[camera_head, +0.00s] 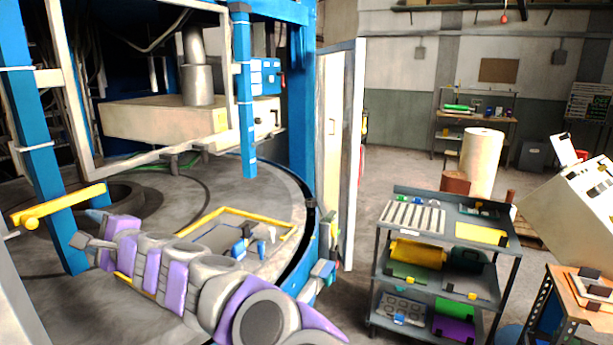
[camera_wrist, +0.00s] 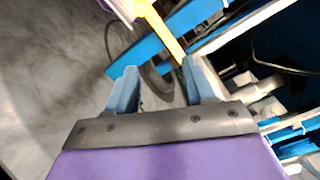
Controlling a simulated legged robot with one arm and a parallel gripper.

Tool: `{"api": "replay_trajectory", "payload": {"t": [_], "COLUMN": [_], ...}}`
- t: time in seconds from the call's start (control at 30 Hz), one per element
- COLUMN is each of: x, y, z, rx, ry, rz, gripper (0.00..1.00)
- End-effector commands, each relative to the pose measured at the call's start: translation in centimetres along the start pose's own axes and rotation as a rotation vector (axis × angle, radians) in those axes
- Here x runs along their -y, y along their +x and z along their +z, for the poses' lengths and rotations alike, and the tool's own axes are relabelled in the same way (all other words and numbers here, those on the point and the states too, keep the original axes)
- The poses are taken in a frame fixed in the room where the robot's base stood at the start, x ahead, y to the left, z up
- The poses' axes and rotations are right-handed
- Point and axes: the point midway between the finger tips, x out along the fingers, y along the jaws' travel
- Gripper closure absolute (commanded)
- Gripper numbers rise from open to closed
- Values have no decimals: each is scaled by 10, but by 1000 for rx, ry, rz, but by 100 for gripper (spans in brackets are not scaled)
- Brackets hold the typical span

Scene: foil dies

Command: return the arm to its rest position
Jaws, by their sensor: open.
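My arm, grey with purple panels, reaches from the bottom of the head view toward the left, over the round floor of the blue machine. My gripper (camera_head: 87,228) is at its left end, near a yellow handle (camera_head: 62,207) on the machine's blue post (camera_head: 52,180). In the wrist view my gripper (camera_wrist: 160,86) has its two blue-grey fingers apart, with nothing held between them. The yellow handle (camera_wrist: 165,32) shows beyond the fingertips there. I cannot tell how close it is to them.
A yellow-edged frame (camera_head: 285,243) lies on the machine floor behind my arm. A white door panel (camera_head: 340,150) stands at the opening's right edge. A shelf cart (camera_head: 400,278) and a wooden bench (camera_head: 585,300) stand at the right. Open floor (camera_head: 385,180) lies behind the cart.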

Motion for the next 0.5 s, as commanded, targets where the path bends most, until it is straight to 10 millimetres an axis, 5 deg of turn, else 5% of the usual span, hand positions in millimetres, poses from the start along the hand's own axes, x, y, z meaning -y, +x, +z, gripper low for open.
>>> {"api": "replay_trajectory", "payload": {"t": [0.5], "x": [21], "y": [-22], "z": [19], "rx": [74], "ry": [-94], "rz": [11], "gripper": [47]}}
